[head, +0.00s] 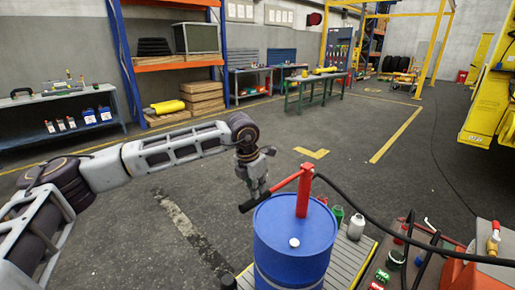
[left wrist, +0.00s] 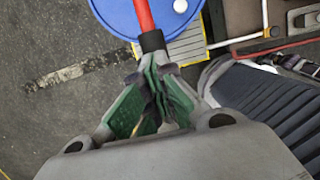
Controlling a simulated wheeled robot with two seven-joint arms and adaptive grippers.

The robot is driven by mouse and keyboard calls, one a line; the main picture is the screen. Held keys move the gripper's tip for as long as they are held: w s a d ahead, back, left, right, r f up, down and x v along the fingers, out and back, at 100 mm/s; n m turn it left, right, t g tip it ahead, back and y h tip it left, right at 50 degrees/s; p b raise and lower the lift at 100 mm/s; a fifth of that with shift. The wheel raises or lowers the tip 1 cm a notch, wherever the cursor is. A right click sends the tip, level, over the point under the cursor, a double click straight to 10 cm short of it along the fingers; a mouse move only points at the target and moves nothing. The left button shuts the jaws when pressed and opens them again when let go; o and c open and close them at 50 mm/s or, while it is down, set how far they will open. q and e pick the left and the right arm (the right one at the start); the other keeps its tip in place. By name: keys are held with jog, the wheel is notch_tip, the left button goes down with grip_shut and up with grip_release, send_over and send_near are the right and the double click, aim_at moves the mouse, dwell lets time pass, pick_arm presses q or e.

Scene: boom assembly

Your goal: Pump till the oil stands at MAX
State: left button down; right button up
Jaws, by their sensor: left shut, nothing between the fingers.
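A blue drum (head: 290,255) stands on a grey slatted platform, with a red hand pump (head: 304,190) on top. The pump's red lever slopes down to the left and ends in a black grip (head: 252,203). My left gripper (head: 258,188) is shut and empty, just above and beside the black grip. In the left wrist view its green-padded fingers (left wrist: 155,78) are together, close to the black grip (left wrist: 152,42). I cannot tell if they touch it. The drum (left wrist: 110,12) shows at the top there. No oil level or MAX mark can be made out. My right gripper is out of view.
A black hose (head: 370,215) runs from the pump to an orange unit (head: 485,272) at the lower right. Bottles and a tray of small items stand right of the drum. Shelves and benches line the far wall. The floor left of the drum is clear.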

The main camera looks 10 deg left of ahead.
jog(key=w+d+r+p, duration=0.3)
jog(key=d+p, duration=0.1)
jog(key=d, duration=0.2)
pick_arm(q)
notch_tip(320, 180, up, 14)
jog(key=p, duration=0.2)
jog(key=shift+w, duration=0.4)
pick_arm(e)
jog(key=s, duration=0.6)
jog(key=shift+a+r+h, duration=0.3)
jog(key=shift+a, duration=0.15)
pick_arm(q)
jog(key=shift+f, duration=0.2)
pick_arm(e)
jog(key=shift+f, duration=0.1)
